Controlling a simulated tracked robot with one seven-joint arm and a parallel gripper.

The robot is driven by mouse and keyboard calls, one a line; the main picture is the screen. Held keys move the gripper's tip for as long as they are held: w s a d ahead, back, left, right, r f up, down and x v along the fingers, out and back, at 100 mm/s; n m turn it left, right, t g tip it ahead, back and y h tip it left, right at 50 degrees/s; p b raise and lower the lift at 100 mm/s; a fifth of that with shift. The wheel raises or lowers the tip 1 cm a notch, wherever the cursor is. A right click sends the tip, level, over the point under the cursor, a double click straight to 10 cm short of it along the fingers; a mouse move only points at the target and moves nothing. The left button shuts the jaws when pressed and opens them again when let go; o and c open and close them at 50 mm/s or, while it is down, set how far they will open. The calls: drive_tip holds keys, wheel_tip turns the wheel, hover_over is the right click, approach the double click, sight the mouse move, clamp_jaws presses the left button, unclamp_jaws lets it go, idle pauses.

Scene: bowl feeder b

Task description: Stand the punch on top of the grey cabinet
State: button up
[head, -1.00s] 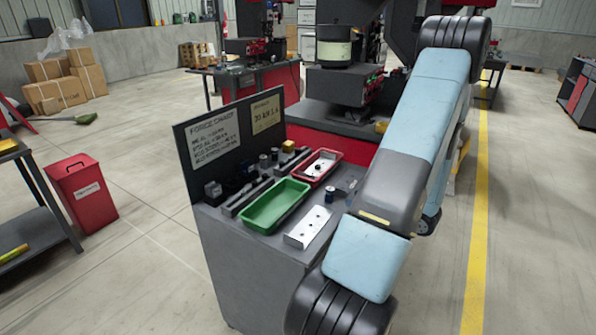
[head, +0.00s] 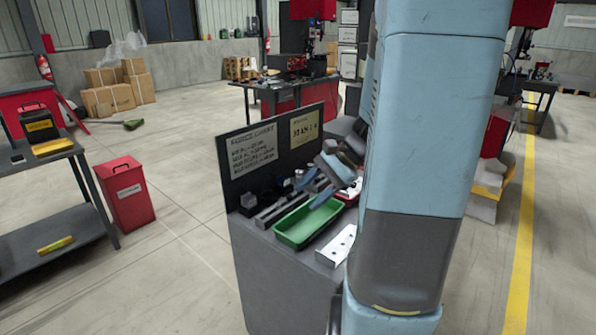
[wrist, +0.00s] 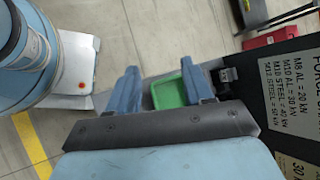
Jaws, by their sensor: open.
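The grey cabinet (head: 280,275) stands in front of me with a dark chart board (head: 268,155) along its back edge. I cannot pick out the punch for sure; my arm and gripper hide part of the cabinet top. My gripper (head: 318,187) is over the cabinet top, above the green tray (head: 290,239), with its blue fingers apart. In the wrist view both fingers show spread with nothing between them (wrist: 160,88). The green tray (wrist: 168,92) shows beyond them.
A white plate with holes (head: 337,246) lies at the cabinet's front right. A red tray is mostly hidden behind my gripper. Dark fixtures stand along the board.

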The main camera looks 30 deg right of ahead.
drive_tip(key=s+a+r+n+t+h, duration=0.2)
drive_tip(key=s+a+r+n+h, duration=0.6)
drive_tip(key=r+n, duration=0.4)
drive_tip(key=shift+s+a+r+n+t, duration=0.35)
drive_tip(key=shift+s+a+n, duration=0.35)
drive_tip(key=shift+s, duration=0.5)
